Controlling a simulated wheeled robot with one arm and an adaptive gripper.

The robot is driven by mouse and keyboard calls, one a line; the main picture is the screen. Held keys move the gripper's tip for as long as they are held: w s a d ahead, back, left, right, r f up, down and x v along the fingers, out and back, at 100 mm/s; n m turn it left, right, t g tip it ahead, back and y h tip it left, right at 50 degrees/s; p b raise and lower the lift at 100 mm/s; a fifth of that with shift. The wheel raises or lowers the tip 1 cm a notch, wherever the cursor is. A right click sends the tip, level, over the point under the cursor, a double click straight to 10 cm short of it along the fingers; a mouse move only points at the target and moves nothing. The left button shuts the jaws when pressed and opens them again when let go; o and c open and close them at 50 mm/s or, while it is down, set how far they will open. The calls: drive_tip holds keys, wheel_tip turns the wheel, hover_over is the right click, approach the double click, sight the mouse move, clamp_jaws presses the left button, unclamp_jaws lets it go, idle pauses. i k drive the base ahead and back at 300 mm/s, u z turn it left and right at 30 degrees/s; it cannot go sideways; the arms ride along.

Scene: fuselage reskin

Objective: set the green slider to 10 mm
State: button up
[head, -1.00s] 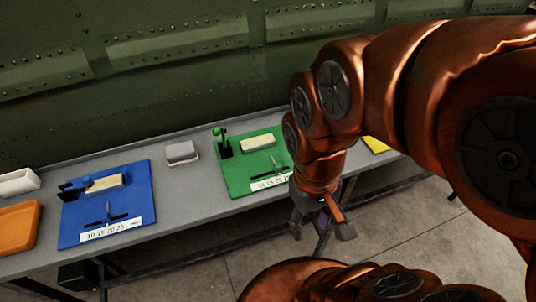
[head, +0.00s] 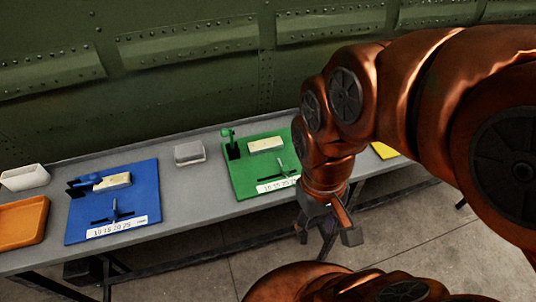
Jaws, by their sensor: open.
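The green board (head: 238,182) lies on the grey bench, with a green upright piece (head: 231,143) at its back left and a pale block (head: 265,145) beside it. The right end of the scale and board is hidden behind my arm. The exact setting cannot be read. My gripper (head: 326,236) is open and empty, pointing down in front of the bench's front edge, to the right of and nearer than the green board.
A blue board (head: 142,176) with its own slider and scale stands to the left. An orange tray (head: 22,222), a white bin (head: 25,177) and a small grey box (head: 189,152) are on the bench (head: 197,205). A yellow item (head: 384,151) shows at right. The green riveted wall rises behind.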

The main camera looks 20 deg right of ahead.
sight(285, 170)
drive_tip(key=u, duration=0.55)
drive_tip(key=k, duration=1.3)
drive_tip(key=u, duration=0.95)
drive_tip(key=i, duration=1.25)
drive_tip(key=z, duration=0.9)
